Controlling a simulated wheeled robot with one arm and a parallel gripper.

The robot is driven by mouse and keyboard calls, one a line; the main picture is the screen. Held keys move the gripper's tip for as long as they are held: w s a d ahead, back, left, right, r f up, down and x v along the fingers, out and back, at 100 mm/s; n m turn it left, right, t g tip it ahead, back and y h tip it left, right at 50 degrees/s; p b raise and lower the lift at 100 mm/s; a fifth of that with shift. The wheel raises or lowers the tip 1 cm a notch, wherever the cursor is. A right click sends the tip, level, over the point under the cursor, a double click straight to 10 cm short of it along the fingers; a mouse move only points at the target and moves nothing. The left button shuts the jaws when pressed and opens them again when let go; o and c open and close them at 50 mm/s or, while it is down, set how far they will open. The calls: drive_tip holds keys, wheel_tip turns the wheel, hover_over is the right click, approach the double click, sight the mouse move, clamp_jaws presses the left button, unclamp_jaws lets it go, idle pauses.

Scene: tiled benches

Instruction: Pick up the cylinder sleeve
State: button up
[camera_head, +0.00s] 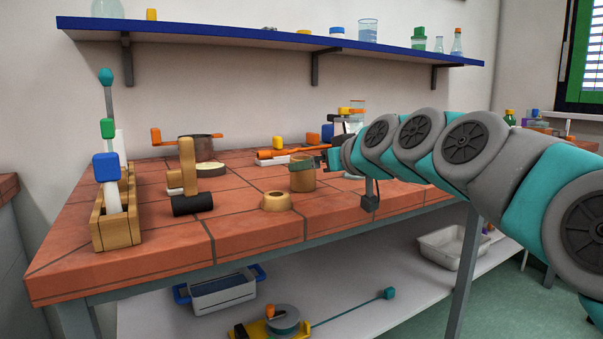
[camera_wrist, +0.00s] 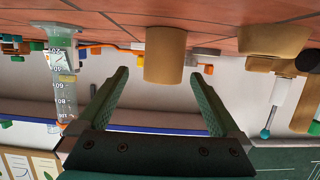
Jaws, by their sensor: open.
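The cylinder sleeve seems to be the upright tan cylinder (camera_head: 302,178) on the tiled bench. In the wrist view, where the scene is upside down, the sleeve (camera_wrist: 165,55) hangs from the bench at the top, in line with the gap between the fingers. My gripper (camera_head: 303,163) is at the sleeve's upper part in the head view, coming from the right. Its dark green fingers (camera_wrist: 160,82) are spread apart in the wrist view, with a gap on each side of the sleeve. I see no clear contact. How deep the sleeve sits between the fingers is hard to tell.
A low tan ring-like piece (camera_head: 276,201) stands just left of the sleeve. Further left are a tan block on a black roller (camera_head: 193,205), a pot (camera_head: 200,148) and a wooden rack (camera_head: 115,231). A graduated cylinder (camera_wrist: 62,75) stands opposite. A blue shelf (camera_head: 270,37) runs above.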

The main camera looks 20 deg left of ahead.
drive_tip(key=x, duration=0.5)
drive_tip(key=shift+s+a+p, duration=0.15)
drive_tip(key=shift+s+p, duration=0.1)
drive_tip(key=shift+p, duration=0.15)
drive_tip(key=c, duration=1.4)
drive_tip(key=shift+r, duration=0.15)
